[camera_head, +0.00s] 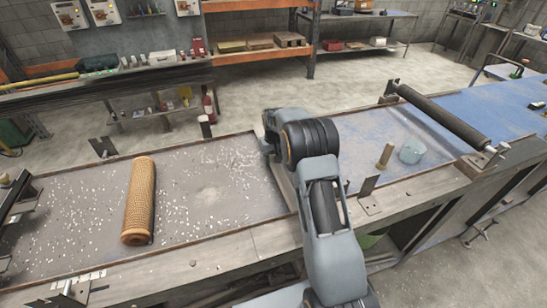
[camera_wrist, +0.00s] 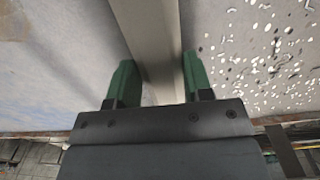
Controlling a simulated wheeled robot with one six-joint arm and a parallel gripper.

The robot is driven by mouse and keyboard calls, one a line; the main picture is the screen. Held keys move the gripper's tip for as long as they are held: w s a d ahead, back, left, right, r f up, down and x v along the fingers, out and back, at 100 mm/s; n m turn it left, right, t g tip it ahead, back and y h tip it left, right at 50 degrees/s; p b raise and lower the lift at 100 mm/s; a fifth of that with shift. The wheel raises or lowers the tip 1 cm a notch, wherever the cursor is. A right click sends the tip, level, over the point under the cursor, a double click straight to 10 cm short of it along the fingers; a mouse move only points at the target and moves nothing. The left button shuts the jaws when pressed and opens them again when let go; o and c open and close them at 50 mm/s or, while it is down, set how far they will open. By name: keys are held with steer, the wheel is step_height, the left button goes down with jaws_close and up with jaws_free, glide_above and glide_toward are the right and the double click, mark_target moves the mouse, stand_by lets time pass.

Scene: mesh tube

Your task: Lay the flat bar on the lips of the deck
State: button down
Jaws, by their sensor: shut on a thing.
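The flat bar (camera_wrist: 150,25) is a long, plain grey strip. My gripper (camera_wrist: 158,68) is shut on it, with a green finger on each side, and the bar runs away from me between the fingers. In the head view a piece of the bar (camera_head: 284,188) shows left of my arm, lying crosswise over the deck (camera_head: 205,190). My arm hides the gripper and much of the bar there. The deck has a raised front lip (camera_head: 215,248) and a back lip (camera_head: 180,142). I cannot tell whether the bar touches the lips.
An orange mesh tube (camera_head: 140,200) lies on the deck's left part among scattered white chips. Right of my arm are a short wooden peg (camera_head: 385,156), a clear round object (camera_head: 411,151) and a dark roller (camera_head: 440,116). Upright metal brackets (camera_head: 368,186) stand along the edges.

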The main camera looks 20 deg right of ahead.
steer(key=shift+f, duration=0.1)
steer(key=c, duration=0.5)
jaws_free()
